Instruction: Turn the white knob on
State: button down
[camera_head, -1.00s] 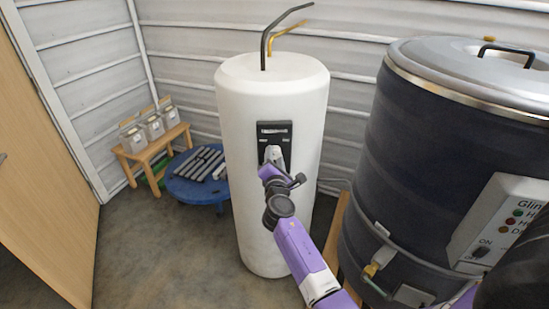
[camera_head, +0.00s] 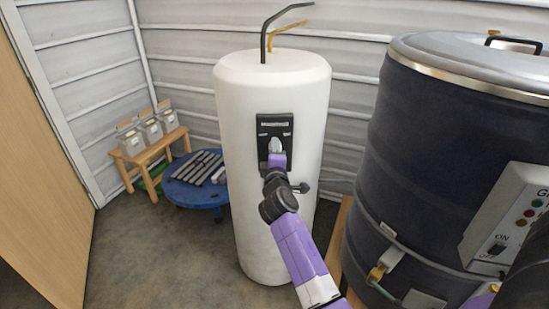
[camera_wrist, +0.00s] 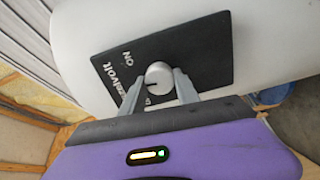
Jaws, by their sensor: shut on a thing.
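The white knob (camera_wrist: 158,77) is round and sits on a black control panel (camera_wrist: 185,52), with "ON" lettering to its upper left in the wrist view. My gripper (camera_wrist: 159,84) is shut on the knob, with one grey finger on each side. The panel also shows in the head view (camera_head: 274,124), on the front of a tall white cylindrical tank (camera_head: 235,170). There my gripper (camera_head: 276,146) reaches the panel's lower half and mostly hides the knob. Lettering below the knob is partly covered by a finger. I cannot tell which setting the knob points at.
A large dark drum (camera_head: 400,150) with a metal lid and a control box (camera_head: 510,215) stands close on the right. A wooden bench (camera_head: 150,155) with containers and a blue round table (camera_head: 190,190) are at the left. Open floor lies at front left.

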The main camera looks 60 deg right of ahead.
jog(key=shift+m+b, duration=3)
jog(key=shift+m, duration=0.9)
jog(key=c, duration=0.9)
grip_release()
jog(key=shift+r, duration=0.1)
jog(key=shift+s, duration=0.1)
jog(key=b+v, duration=0.1)
jog(key=v, duration=0.6)
jog(key=shift+s+a, duration=0.2)
jog(key=shift+a, duration=0.15)
